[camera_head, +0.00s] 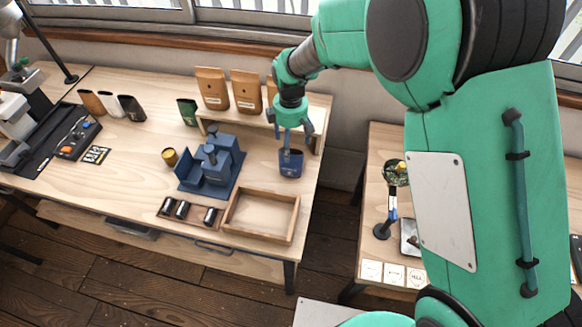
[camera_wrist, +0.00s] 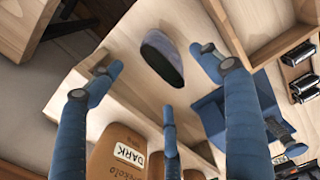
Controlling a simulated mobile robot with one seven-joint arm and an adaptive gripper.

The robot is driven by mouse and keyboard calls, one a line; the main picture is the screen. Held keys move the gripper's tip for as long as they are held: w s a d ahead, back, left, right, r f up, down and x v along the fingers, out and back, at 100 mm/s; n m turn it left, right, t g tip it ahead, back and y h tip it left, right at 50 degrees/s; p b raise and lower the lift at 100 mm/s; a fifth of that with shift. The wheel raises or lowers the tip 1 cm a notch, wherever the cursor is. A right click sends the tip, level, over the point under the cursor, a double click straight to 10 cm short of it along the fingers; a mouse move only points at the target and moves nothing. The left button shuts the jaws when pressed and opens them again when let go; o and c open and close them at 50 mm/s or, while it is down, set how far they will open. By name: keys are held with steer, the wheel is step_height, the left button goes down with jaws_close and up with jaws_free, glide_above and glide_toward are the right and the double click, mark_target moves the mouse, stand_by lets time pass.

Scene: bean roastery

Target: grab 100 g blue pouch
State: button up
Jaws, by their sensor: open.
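The blue pouch (camera_head: 291,163) stands upright on the table near its right end, just in front of the raised shelf. The wrist view shows the pouch (camera_wrist: 162,58) from above as a dark, rounded top. My gripper (camera_head: 292,134) points down just above the pouch in the head view. In the wrist view my gripper (camera_wrist: 157,72) has its blue fingers spread apart, with the pouch between the left and right fingertips. No finger visibly touches it. The label on the pouch is too small to read.
Brown bags (camera_head: 246,91) stand on the shelf behind my gripper; one reads DARK (camera_wrist: 122,150). A blue machine (camera_head: 212,165) stands to the left. An empty wooden tray (camera_head: 262,232) lies in front. A green pouch (camera_head: 187,112) stands further left. A gap separates the right-hand table (camera_head: 372,200).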

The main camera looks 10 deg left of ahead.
mark_target(291, 153)
steer(key=shift+f+b, duration=0.3)
steer(key=shift+f, duration=2.35)
steer(key=shift+d+f+b, duration=0.1)
steer(key=shift+f+b, duration=0.45)
steer(key=shift+f, duration=2.05)
steer(key=c, duration=1)
